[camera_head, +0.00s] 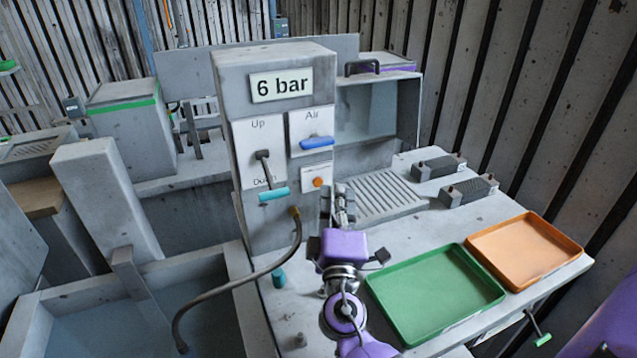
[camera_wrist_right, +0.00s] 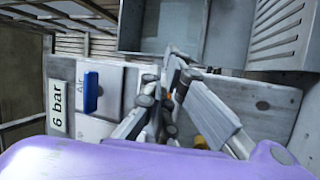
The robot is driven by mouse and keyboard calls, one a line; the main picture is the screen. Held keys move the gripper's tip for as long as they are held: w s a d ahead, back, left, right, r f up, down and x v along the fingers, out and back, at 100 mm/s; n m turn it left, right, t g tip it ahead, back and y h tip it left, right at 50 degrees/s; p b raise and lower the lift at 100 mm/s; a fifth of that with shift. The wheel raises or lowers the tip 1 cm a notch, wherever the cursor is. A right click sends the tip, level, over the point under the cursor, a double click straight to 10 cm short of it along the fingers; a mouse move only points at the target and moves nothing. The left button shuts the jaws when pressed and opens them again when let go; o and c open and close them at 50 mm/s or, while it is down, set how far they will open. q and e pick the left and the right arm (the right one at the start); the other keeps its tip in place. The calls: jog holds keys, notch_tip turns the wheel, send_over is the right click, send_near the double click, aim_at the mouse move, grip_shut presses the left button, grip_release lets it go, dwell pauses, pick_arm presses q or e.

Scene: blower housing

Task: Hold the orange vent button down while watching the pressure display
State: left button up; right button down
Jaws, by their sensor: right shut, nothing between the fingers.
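The orange vent button (camera_head: 318,182) sits on a small white plate low on the front of the grey control column, below the blue Air lever (camera_head: 317,142). The pressure display (camera_head: 281,85) at the top of the column reads "6 bar"; it also shows sideways in the wrist view (camera_wrist_right: 57,108). My right gripper (camera_head: 338,192) is shut and empty, just right of the button in the head view. Contact with the button cannot be told. In the wrist view the shut fingers (camera_wrist_right: 178,72) hide most of the orange button (camera_wrist_right: 201,142). My left gripper is not in view.
An Up/Down lever with a teal handle (camera_head: 273,194) is left of the button. A hose (camera_head: 240,276) hangs from the column's front. A green tray (camera_head: 435,295) and an orange tray (camera_head: 524,249) lie on the bench at right. A slotted grate (camera_head: 383,196) lies behind the gripper.

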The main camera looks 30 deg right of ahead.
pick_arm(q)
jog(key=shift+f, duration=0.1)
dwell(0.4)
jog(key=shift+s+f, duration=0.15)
pick_arm(e)
jog(key=shift+w, duration=0.4)
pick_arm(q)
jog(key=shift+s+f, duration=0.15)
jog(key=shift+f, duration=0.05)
pick_arm(e)
jog(key=shift+w, duration=0.4)
pick_arm(q)
jog(key=shift+b, duration=0.3)
pick_arm(e)
jog(key=shift+s, duration=0.15)
dwell(2.6)
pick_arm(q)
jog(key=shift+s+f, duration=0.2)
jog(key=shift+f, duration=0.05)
pick_arm(e)
jog(key=shift+s, duration=0.7)
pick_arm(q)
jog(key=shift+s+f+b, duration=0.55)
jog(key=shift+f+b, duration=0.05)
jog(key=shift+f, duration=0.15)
pick_arm(e)
jog(key=shift+s+a, duration=0.15)
jog(key=shift+s, duration=2.35)
